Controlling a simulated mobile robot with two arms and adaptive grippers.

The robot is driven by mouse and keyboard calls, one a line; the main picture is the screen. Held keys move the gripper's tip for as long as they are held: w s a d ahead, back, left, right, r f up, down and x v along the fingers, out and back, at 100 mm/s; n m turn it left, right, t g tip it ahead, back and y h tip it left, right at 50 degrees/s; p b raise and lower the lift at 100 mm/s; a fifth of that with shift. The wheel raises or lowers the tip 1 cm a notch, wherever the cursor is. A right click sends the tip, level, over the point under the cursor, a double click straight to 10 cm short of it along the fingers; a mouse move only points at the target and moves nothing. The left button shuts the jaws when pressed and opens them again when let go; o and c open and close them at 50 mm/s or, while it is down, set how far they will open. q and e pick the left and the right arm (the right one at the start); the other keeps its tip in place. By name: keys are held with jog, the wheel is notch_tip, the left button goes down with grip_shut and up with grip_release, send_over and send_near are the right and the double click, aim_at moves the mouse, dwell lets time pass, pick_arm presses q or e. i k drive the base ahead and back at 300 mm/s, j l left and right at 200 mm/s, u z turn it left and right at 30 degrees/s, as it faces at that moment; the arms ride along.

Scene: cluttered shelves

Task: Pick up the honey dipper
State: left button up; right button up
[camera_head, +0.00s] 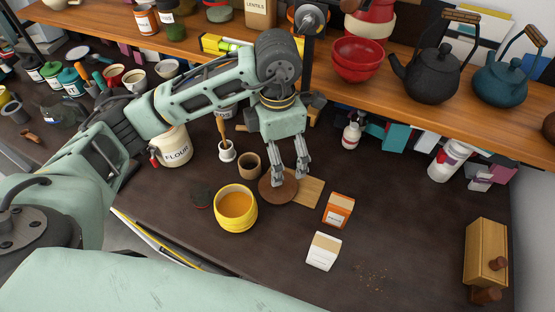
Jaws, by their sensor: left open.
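A slim wooden stick (221,127) stands upright in a small white holder (228,152) on the dark counter. It looks like the honey dipper, but its lower end is hidden in the holder. My left gripper (289,180) points down, open and empty, over a round wooden board (271,190), to the right of the stick and apart from it. A yellow pot (236,223) with amber content stands in front of the holder. My right gripper is not in view.
A brown cup (249,166) stands between the holder and my left gripper. A flour canister (174,148) is left of the holder. The wooden shelf (390,85) overhangs the back; the right counter is mostly clear.

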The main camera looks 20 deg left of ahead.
aim_at(220, 120)
jog(key=u, duration=1.15)
